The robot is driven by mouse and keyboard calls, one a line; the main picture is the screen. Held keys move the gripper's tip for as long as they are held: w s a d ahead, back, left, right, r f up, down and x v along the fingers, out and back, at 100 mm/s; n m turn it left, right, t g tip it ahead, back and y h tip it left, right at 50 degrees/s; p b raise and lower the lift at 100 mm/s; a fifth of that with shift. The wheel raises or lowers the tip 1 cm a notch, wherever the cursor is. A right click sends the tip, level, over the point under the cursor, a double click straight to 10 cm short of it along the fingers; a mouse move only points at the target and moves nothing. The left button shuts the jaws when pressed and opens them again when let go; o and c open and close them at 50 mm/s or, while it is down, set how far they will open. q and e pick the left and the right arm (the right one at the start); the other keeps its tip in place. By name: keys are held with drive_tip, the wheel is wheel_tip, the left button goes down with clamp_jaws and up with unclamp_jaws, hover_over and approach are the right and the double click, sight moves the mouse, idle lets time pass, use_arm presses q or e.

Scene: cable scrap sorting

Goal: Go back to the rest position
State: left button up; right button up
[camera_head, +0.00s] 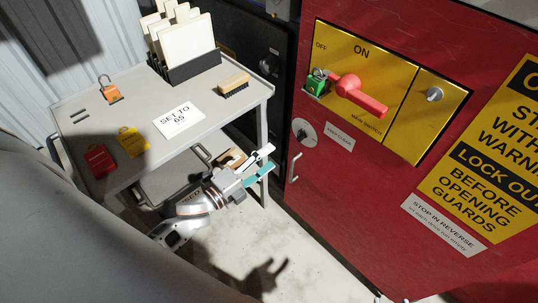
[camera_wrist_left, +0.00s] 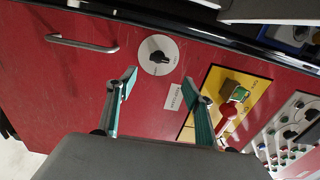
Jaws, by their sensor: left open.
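My left gripper (camera_head: 267,163) is open and empty in the head view, its two teal-padded fingers spread beside the trolley's right front leg, below the top's level. In the left wrist view, the open fingers (camera_wrist_left: 159,84) point toward the red cabinet (camera_wrist_left: 80,85), with nothing between them. The cabinet (camera_head: 345,190) stands to the right of the gripper in the head view, apart from it as far as I can tell. My right gripper shows in neither view.
A grey trolley (camera_head: 228,103) stands left, holding tags, padlocks, a brush (camera_head: 233,85) and a rack of boards (camera_head: 187,42). The cabinet carries a red switch handle (camera_head: 358,95), a green padlock (camera_head: 316,84) and a round knob (camera_head: 303,132). Floor (camera_head: 320,262) in front is clear.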

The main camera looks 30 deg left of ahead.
use_arm(q)
drive_tip(key=s+d+f+n+g+y+p, duration=0.1)
drive_tip(key=s+d+f+n+g+p, duration=0.1)
drive_tip(key=s+n, duration=0.6)
drive_tip(key=s+d+f+n+g+y+p, duration=0.2)
drive_tip(key=s+n+g+p, duration=0.2)
drive_tip(key=s, duration=0.9)
drive_tip(key=n+p, duration=0.3)
drive_tip(key=n, duration=0.2)
drive_tip(key=shift+d+y, duration=0.15)
drive_tip(key=shift+y, duration=0.15)
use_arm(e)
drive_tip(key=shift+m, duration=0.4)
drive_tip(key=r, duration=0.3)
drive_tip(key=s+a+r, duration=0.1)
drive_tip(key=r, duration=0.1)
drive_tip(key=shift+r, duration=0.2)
